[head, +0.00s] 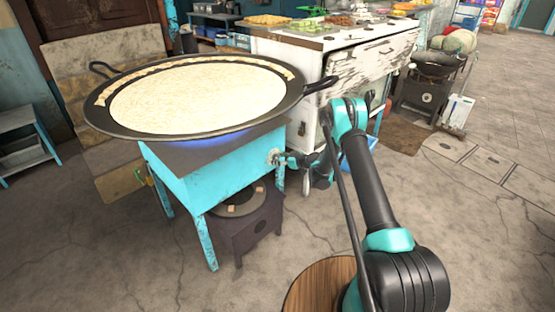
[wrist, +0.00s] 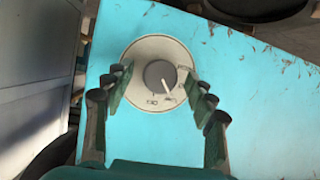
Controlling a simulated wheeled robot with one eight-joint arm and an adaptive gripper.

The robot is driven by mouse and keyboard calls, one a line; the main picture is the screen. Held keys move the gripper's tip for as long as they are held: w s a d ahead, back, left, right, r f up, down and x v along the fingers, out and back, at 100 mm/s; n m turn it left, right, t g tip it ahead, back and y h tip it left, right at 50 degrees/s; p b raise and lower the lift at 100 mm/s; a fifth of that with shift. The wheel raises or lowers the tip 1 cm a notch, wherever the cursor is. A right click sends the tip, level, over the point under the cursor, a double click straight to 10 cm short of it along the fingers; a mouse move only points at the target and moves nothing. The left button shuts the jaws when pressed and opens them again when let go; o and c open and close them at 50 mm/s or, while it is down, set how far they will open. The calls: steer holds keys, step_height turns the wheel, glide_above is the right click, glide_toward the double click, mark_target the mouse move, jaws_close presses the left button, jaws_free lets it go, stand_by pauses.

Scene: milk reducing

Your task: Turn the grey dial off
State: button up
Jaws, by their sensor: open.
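The grey dial (wrist: 158,74) is a round knob on a pale disc with dark markings, fixed to the turquoise stove side. Its white pointer line points down and slightly right in the wrist view. In the head view the dial (head: 273,157) is small, on the right side of the turquoise stove (head: 200,177). My gripper (wrist: 157,80) is open, with one finger on each side of the knob. Whether the fingers touch the knob is unclear. My gripper also shows in the head view (head: 284,159), close to the dial. A blue glow (head: 195,147) shows under the pan.
A wide black pan (head: 105,119) full of pale milk sits on the stove, its handle (head: 320,85) reaching out above my arm. A worn white counter (head: 350,66) with food stands behind. A small dark burner (head: 247,228) is below the stove. The floor at right is open.

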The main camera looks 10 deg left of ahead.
steer(key=c, duration=1.1)
steer(key=shift+c, duration=0.2)
steer(key=shift+w+d+m+g+y, duration=0.1)
steer(key=shift+m+g+y, duration=0.4)
steer(key=shift+m, duration=0.6)
steer(key=m+g+y, duration=0.1)
steer(key=m, duration=0.2)
steer(key=shift+f+y, duration=0.15)
steer(key=shift+y, duration=0.25)
steer(key=shift+m, duration=0.3)
steer(key=o, duration=1.1)
steer(key=shift+o, duration=0.2)
steer(key=shift+d, duration=0.2)
